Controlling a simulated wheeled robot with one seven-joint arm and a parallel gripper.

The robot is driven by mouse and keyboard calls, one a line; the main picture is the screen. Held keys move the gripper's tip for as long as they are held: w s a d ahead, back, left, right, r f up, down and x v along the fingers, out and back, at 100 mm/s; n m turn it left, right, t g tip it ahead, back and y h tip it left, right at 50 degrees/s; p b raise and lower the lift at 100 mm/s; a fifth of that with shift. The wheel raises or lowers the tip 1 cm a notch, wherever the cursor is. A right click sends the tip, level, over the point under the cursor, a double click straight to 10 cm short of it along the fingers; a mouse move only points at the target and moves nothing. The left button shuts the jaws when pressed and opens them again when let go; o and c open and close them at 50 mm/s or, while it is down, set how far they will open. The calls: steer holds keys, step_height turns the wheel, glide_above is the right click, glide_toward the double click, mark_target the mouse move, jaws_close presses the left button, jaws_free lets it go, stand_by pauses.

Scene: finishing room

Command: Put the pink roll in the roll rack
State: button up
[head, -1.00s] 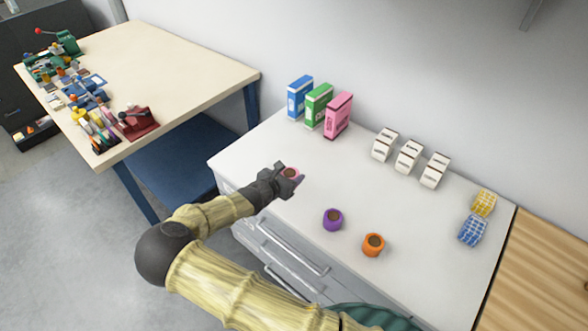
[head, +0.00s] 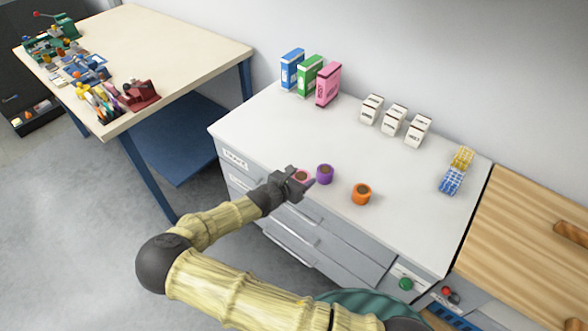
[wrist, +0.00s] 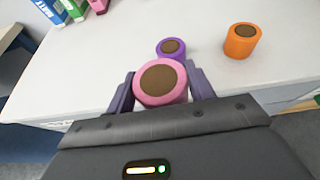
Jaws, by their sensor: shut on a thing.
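My gripper (head: 300,180) is shut on the pink roll (head: 302,176), near the front edge of the white worktop. In the wrist view the pink roll (wrist: 160,82) stands upright between the two fingers, its brown core facing up. The purple roll (head: 324,174) stands just right of the held roll in the head view. The orange roll (head: 361,194) stands further right. In the wrist view the purple roll (wrist: 171,47) is just beyond the pink one, and the orange roll (wrist: 242,40) is to the right. I cannot make out a roll rack in either view.
Blue (head: 292,69), green (head: 311,76) and pink (head: 328,84) boxes stand at the worktop's back left. Three white labelled blocks (head: 394,120) are at the back. Yellow (head: 461,159) and blue (head: 451,181) patterned items lie right. The middle of the white worktop (head: 290,130) is clear.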

steer(key=s+d+f+m+g+h, duration=0.2)
steer(key=s+d+m, duration=0.1)
steer(key=s+d, duration=0.7)
steer(key=d, duration=0.3)
steer(key=shift+s+d+h, duration=0.3)
steer(key=shift+d, duration=0.1)
